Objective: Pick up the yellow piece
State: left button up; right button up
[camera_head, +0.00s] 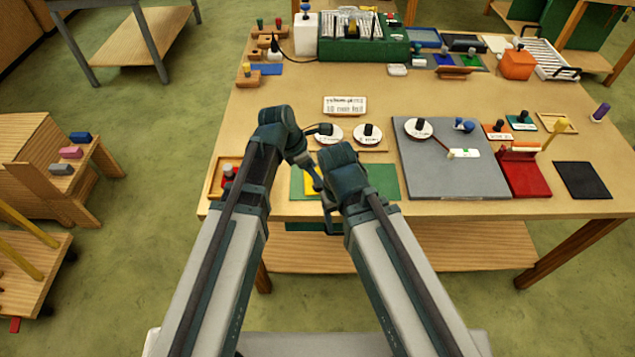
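The yellow piece (309,184) shows as a small bright patch at the left of a green mat (386,181), near the table's front edge. My arms cover much of it, so its full shape is hidden. My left gripper (317,179) points down over the mat, close beside the yellow patch; whether they touch is unclear. My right gripper (330,215) is low in front of the mat, mostly behind its own wrist. The fingers of both are too small and hidden to tell open from shut.
A wooden tray with a red-and-dark item (228,173) stands left of the mat. White discs with dark knobs (367,134) sit behind it. A grey board (455,180) and red block (525,178) lie to the right. The table's middle back is fairly clear around a small sign (344,106).

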pick_arm(q)
jog(key=f+b, duration=0.3)
jog(key=f, duration=0.1)
jog(key=shift+w+d+f+b, duration=0.1)
jog(key=shift+w+d+b, duration=0.15)
jog(key=shift+w+b, duration=0.15)
jog(key=shift+d+f+b, duration=0.25)
jog(key=shift+f+b, duration=0.2)
jog(key=shift+r, duration=0.15)
grip_shut()
